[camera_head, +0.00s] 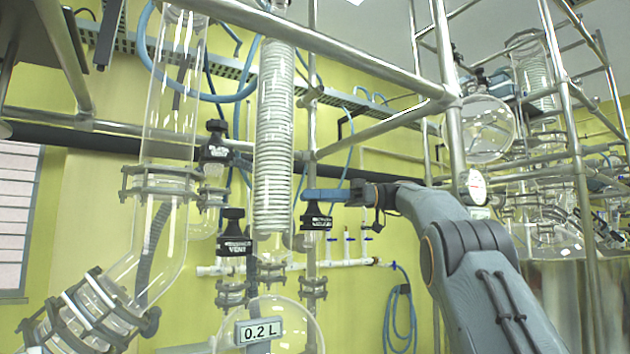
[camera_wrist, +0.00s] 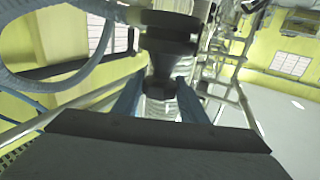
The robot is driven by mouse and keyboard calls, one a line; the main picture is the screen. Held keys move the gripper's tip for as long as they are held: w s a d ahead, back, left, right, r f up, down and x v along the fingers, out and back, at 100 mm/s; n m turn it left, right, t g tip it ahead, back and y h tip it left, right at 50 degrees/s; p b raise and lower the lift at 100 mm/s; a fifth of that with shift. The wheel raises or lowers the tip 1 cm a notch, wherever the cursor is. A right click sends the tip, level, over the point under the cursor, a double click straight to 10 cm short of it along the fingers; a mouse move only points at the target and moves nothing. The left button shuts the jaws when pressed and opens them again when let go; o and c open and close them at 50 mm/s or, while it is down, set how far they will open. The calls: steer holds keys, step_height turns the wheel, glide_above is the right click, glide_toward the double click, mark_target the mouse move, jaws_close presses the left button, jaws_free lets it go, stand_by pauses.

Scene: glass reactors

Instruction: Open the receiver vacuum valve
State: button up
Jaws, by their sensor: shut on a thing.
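A black valve knob (camera_head: 316,220) with a white-lettered label, too small to read fully, stands on the glassware right of the coiled condenser. My gripper (camera_head: 312,195) reaches it from the right, its blue fingers at the knob's top. In the wrist view, a black valve body (camera_wrist: 162,70) fills the middle, and my blue fingers (camera_wrist: 160,98) are shut on its narrow part from both sides. The knob's turn angle cannot be told.
A second black valve (camera_head: 234,240) labelled VENT and another black valve (camera_head: 215,145) stand to the left. The coiled condenser (camera_head: 273,140) is close by. A round flask (camera_head: 290,315) marked 0.2 L sits below. Steel frame bars (camera_head: 385,130) cross behind and above my arm.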

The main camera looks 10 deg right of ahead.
steer(key=shift+r+n+g+p, duration=0.15)
steer(key=shift+n+g+p, duration=0.75)
steer(key=shift+p, duration=1.7)
steer(key=o, duration=1.1)
steer(key=shift+c, duration=0.2)
steer(key=m+b, duration=0.1)
steer(key=b, duration=0.2)
steer(key=shift+f+t+b, duration=0.25)
steer(key=shift+t+b, duration=0.1)
steer(key=shift+t, duration=0.05)
steer(key=m+t+b, duration=0.1)
steer(key=t+b, duration=0.1)
steer(key=b, duration=0.2)
steer(key=m+t+b, duration=0.1)
steer(key=b, duration=0.3)
steer(key=shift+t+h, duration=0.3)
steer(key=shift+t, duration=0.1)
steer(key=m+t+b, duration=0.1)
steer(key=b, duration=0.2)
steer(key=shift+m, duration=0.3)
